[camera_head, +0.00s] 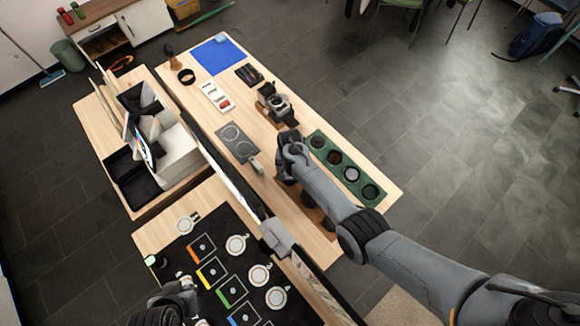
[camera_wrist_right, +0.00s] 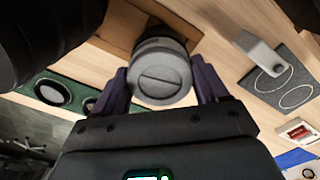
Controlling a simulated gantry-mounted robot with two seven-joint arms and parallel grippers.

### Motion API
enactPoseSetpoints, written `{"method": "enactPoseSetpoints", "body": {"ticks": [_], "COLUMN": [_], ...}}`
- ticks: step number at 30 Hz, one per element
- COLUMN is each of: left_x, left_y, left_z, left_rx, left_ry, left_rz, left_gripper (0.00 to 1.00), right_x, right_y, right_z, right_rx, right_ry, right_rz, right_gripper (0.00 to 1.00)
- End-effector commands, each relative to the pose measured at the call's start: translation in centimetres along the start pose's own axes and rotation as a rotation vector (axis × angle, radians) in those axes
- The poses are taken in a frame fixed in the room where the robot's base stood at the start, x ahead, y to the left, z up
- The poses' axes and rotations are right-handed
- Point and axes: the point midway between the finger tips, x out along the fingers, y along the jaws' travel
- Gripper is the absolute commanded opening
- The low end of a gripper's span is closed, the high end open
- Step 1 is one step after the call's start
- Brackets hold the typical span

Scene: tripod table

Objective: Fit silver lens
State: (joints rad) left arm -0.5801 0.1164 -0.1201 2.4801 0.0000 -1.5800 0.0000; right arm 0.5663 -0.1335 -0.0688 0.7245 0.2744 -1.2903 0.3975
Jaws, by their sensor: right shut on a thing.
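My right gripper (camera_head: 284,170) is over the long wooden table, pointing down. In the right wrist view (camera_wrist_right: 161,88) its two fingers are shut on a silver-grey cylinder with a slotted round cap, which looks like the silver lens (camera_wrist_right: 160,74). A brown wooden block lies behind the lens (camera_wrist_right: 125,28); I cannot tell if they touch. A black camera (camera_head: 275,103) stands on the table up and left of the gripper in the head view. My left gripper (camera_head: 184,291) is at the bottom left, partly cut off; its fingers are not clear.
A green tray (camera_head: 326,151) with several dark round lens parts lies right of my right gripper. A grey pad with circles (camera_head: 231,138) lies to its left, with a grey block at its corner. A white tray (camera_head: 215,96) and blue mat (camera_head: 218,56) lie farther back.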

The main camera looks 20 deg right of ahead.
Motion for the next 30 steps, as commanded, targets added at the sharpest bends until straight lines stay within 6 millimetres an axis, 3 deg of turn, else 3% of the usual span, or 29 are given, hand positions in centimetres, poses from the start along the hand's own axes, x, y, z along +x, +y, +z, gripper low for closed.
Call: {"method": "enactPoseSetpoints", "body": {"ticks": [3,11,14,15,20,30], "left_x": [-0.04,-0.01,-0.07,-0.04,-0.04,-0.09], "left_y": [0.08,0.08,0.03,0.01,-0.14,-0.22], "left_z": [-0.04,-0.03,-0.03,-0.01,0.01,0.02], "left_rx": [-0.004,-0.003,-0.001,-0.001,0.005,0.009], "left_ry": [0.001,0.001,0.000,0.000,-0.001,-0.001], "left_rz": [0.003,0.003,0.001,0.001,-0.004,-0.007], "left_gripper": [0.00,0.00,0.00,0.00,0.00,0.00], "right_x": [0.37,0.46,0.47,0.54,0.39,0.22], "right_y": [0.13,0.22,0.20,0.28,0.21,0.10], "right_z": [0.22,0.22,0.29,0.27,0.17,0.13], "right_rx": [0.096,0.111,0.194,0.212,0.206,0.204], "right_ry": [-0.003,-0.003,-0.005,-0.005,-0.003,-0.002], "right_rz": [0.003,0.004,0.004,0.005,0.004,0.002], "right_gripper": [0.39,0.39,0.39,0.76,1.00,1.00]}}
